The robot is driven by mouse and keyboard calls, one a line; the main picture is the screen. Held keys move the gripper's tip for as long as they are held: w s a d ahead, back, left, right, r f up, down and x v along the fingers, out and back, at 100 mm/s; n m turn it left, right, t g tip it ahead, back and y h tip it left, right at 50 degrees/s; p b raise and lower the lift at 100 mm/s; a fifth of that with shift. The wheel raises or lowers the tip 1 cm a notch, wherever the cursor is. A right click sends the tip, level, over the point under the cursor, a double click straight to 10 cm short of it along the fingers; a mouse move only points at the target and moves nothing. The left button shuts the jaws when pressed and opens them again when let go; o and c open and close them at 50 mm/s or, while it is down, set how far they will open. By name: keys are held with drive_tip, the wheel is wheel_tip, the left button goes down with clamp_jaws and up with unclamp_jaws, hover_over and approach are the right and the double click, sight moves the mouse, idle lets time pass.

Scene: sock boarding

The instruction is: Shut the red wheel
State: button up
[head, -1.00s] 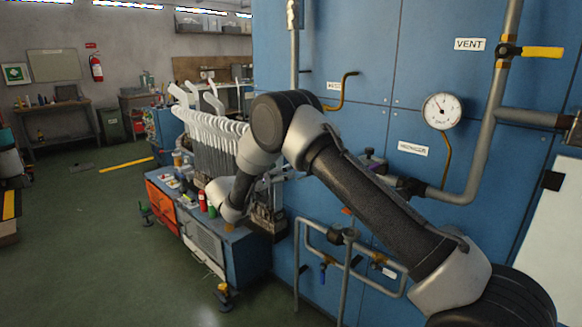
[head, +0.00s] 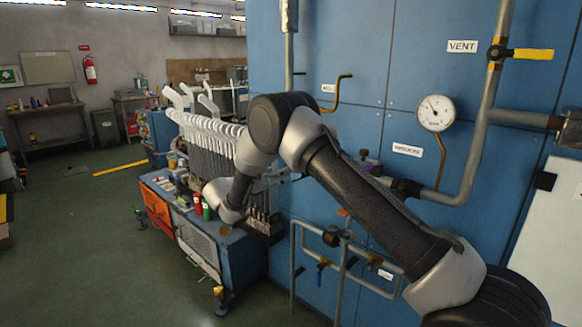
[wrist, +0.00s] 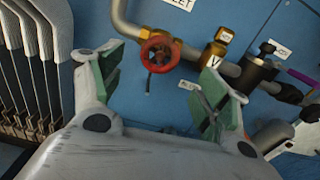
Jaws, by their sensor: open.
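The red wheel (wrist: 160,52) is a small round handwheel on a brass valve in the pipe on the blue panel, seen in the wrist view at upper middle. It is not visible in the head view, where my arm covers that area. My gripper (wrist: 165,75) is open and empty, with green-padded fingers spread wide. The wheel appears between the two fingertips in the picture, beyond them; I see no contact. In the head view the gripper is hidden behind my arm.
A brass fitting marked V (wrist: 212,55) and a dark valve (wrist: 258,72) sit right of the wheel. White sock boards (head: 205,135) stand on a blue cart (head: 235,262) at left. A gauge (head: 435,112) and yellow lever (head: 533,55) are on the panel. Floor at left is open.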

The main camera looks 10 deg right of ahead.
drive_tip(key=shift+n, duration=0.3)
drive_tip(key=x, duration=0.7)
drive_tip(key=shift+w+d, duration=0.25)
drive_tip(key=shift+d, duration=0.05)
drive_tip(key=c, duration=1)
